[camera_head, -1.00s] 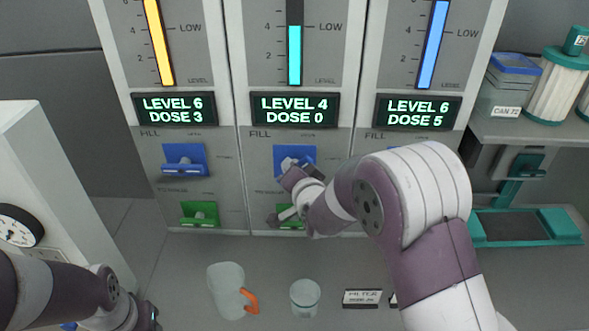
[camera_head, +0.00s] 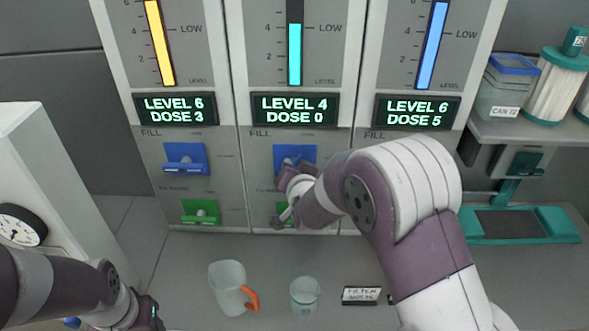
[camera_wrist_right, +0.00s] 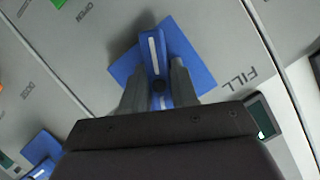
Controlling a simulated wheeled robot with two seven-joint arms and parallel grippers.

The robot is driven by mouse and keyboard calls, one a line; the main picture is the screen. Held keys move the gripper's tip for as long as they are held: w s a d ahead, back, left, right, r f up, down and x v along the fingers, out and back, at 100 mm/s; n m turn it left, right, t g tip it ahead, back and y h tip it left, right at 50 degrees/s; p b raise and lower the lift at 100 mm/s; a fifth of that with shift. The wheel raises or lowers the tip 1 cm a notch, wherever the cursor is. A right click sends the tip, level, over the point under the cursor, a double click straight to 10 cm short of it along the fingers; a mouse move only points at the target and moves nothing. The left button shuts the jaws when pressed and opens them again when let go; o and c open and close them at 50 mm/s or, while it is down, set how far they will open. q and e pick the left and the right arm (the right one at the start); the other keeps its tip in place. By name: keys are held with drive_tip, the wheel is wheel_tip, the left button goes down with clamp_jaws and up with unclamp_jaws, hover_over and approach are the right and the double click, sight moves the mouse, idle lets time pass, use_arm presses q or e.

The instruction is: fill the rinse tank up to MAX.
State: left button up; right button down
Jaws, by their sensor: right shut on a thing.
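The middle panel has a teal gauge (camera_head: 295,55) standing near LOW, and its display (camera_head: 294,110) reads LEVEL 4, DOSE 0. Below it is a blue FILL valve (camera_head: 293,152), also in the right wrist view (camera_wrist_right: 192,56). My right gripper (camera_head: 290,174) is shut on this valve's blue handle (camera_wrist_right: 154,50), with one finger on each side. The handle sits at an angle to its square plate. A green valve (camera_head: 277,221) below is partly hidden by my right arm. My left gripper (camera_head: 150,312) is at the lower left edge; its jaws are unclear. No rinse or MAX label is readable.
The left panel display (camera_head: 180,107) reads LEVEL 6, DOSE 3; the right display (camera_head: 418,110) reads LEVEL 6, DOSE 5. A jug (camera_head: 228,287) with an orange handle and a clear cup (camera_head: 304,295) stand below the panels. A shelf (camera_head: 535,133) is at right.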

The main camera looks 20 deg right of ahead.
drive_tip(key=c, duration=1)
unclamp_jaws()
drive_tip(key=shift+o, duration=0.2)
drive_tip(key=b+v, duration=0.1)
drive_tip(key=v, duration=1.1)
drive_tip(key=shift+s, duration=0.3)
